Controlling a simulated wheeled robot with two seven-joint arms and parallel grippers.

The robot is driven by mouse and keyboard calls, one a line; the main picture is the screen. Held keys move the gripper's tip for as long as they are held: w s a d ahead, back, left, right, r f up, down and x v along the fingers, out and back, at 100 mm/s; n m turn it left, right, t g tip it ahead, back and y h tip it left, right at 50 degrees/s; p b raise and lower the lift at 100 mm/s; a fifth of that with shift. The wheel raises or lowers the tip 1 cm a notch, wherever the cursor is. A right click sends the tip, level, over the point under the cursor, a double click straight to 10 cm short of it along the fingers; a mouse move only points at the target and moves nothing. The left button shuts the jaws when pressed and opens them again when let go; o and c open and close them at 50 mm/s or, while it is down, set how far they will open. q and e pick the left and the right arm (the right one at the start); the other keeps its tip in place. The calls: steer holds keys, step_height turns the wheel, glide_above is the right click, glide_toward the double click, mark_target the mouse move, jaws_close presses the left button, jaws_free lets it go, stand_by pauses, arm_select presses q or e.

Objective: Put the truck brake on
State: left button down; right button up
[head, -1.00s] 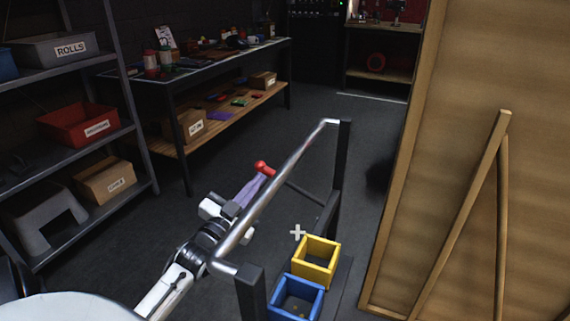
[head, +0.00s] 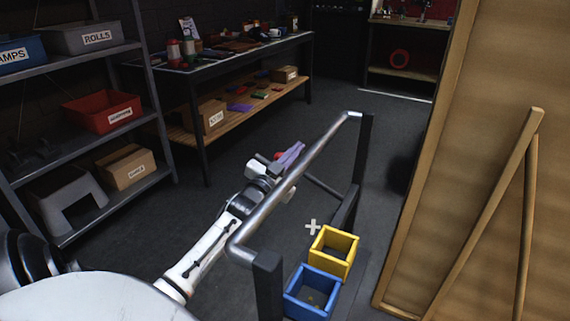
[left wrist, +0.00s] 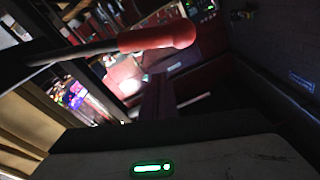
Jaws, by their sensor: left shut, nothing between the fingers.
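The truck has a grey metal push bar (head: 300,180) between dark posts and carries a yellow bin (head: 334,251) and a blue bin (head: 311,291). A red knob (head: 277,155), seemingly the brake lever's grip, shows only as a small patch behind my left gripper (head: 296,149). That gripper has purple fingers, is shut and empty, and is beyond the bar beside the knob. In the left wrist view the red grip (left wrist: 160,38) on its metal rod crosses above the dark purple fingers (left wrist: 155,103). Whether they touch is unclear. My right gripper is out of view.
A shelf rack with a red bin (head: 104,111) and a cardboard box (head: 127,167) stands at left. A workbench (head: 215,62) with clutter is behind. A large wooden panel (head: 480,150) with a wooden brace bounds the right. Dark floor between is clear.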

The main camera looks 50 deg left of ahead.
arm_select(q)
steer(key=f, duration=0.1)
steer(key=s+f, duration=0.1)
steer(key=a+f, duration=0.1)
steer(key=shift+s+f, duration=0.2)
steer(key=shift+f, duration=0.15)
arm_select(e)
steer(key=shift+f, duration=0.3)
